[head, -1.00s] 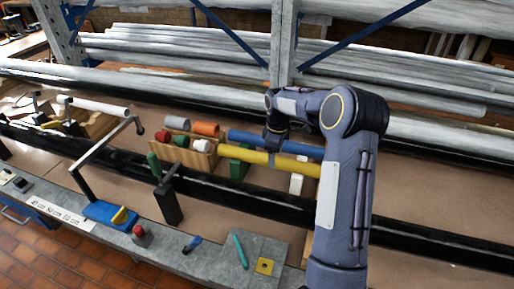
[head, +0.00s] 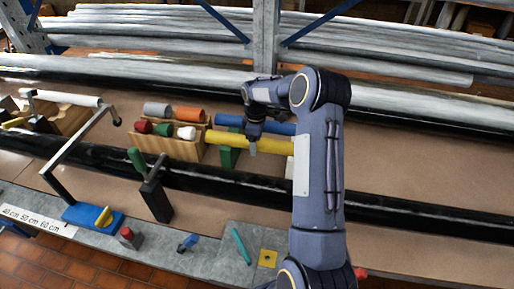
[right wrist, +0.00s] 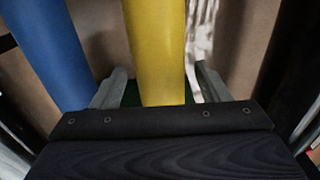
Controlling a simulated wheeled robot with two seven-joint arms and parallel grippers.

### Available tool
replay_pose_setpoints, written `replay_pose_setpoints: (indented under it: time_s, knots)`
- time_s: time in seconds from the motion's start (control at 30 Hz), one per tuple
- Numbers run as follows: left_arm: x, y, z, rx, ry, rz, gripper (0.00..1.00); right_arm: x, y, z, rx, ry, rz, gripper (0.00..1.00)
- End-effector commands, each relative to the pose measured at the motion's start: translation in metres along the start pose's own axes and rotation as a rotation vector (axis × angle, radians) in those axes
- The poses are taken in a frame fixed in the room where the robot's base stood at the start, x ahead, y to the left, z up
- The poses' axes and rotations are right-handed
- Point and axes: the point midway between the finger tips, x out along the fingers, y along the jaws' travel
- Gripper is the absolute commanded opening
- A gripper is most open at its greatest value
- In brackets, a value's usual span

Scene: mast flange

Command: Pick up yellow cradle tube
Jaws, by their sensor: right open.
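The yellow tube (head: 277,146) lies in front of a parallel blue tube (head: 282,128), resting across a green cradle block (head: 229,157). My right arm covers the tube's right end. My right gripper (head: 253,150) is over the middle of the yellow tube, pointing down. In the right wrist view, the yellow tube (right wrist: 158,50) runs between the two open fingers, with a gap beside each one. The blue tube (right wrist: 48,50) is outside the left finger there. I cannot tell how far down the fingers reach around the tube. My left gripper is not in view.
A wooden block (head: 184,150) with several coloured cylinders stands left of the tubes. A long black pipe (head: 235,190) runs along the front. A blue-based stand with a bent arm (head: 92,216) is at left. Large grey pipes lie behind. Bare brown board is free at right.

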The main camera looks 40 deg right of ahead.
Motion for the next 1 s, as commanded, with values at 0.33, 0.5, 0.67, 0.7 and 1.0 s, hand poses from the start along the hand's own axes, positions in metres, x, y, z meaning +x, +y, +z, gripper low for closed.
replay_pose_setpoints:
  time_s: [0.33, 0.5, 0.67, 0.7, 1.0]
  knots:
    - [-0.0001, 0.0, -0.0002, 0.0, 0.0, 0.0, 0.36, 0.0001, 0.0001, -0.0003, 0.0, 0.001, 0.001, 0.52]
    - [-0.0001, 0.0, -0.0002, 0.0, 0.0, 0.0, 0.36, 0.0001, 0.0001, -0.0003, 0.0, 0.001, 0.001, 0.29]
    - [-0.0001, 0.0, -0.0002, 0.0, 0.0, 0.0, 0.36, 0.0, 0.0002, -0.0003, 0.0, 0.001, 0.001, 0.1]
    - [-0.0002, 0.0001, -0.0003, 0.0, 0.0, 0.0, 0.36, -0.0008, 0.0005, -0.0005, 0.0, 0.001, 0.003, 0.1]
    - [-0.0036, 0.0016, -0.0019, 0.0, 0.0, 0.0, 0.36, -0.0067, 0.0007, -0.0006, 0.0, 0.002, 0.003, 0.1]
